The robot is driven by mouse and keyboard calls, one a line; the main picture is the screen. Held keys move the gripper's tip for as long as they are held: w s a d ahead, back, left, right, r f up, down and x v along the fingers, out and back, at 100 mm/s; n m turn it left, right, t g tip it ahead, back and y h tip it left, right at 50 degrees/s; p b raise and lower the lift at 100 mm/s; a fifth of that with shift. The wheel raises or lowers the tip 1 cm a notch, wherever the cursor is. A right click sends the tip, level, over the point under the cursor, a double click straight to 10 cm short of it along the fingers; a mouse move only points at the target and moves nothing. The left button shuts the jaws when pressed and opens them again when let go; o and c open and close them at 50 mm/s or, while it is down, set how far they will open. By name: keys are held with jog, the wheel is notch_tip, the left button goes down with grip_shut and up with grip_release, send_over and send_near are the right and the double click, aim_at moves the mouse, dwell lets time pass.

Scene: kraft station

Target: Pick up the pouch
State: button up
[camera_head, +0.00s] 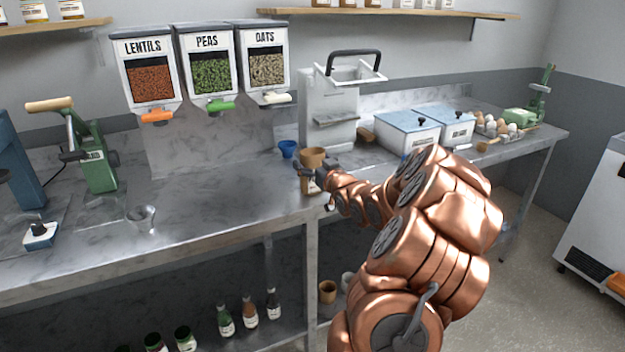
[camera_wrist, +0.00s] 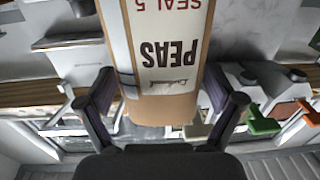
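The pouch (camera_wrist: 168,82) is brown kraft with a white label reading PEAS, upside down in the wrist view. It fills the upper middle of that view, and one end runs past the top edge. In the head view the pouch (camera_head: 309,184) stands near the counter's front edge, partly hidden by my gripper (camera_head: 320,179). In the wrist view my gripper (camera_wrist: 160,85) has one finger on each side of the pouch. The fingers are spread wide, with the pouch between them and narrow gaps at its sides. Firm contact is not visible.
Dispensers (camera_head: 211,84) hang at the left. Blue-lidded bins (camera_head: 408,135) stand at the right.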

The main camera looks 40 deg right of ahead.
aim_at(312, 151)
jog(key=c, duration=0.9)
jog(key=shift+r, duration=0.1)
jog(key=shift+r+b, duration=0.3)
jog(key=shift+r, duration=1.4)
jog(key=shift+s+a+r+b, duration=0.25)
jog(key=shift+s+a+b, duration=0.7)
jog(key=shift+s+a, duration=0.95)
jog(key=shift+s+a+r+b, duration=0.2)
jog(key=shift+s+a+b, duration=0.7)
jog(key=shift+s+a, duration=0.95)
jog(key=shift+s+a+r+b, duration=0.25)
jog(key=shift+s+a+b, duration=0.7)
jog(key=shift+s+a, duration=0.95)
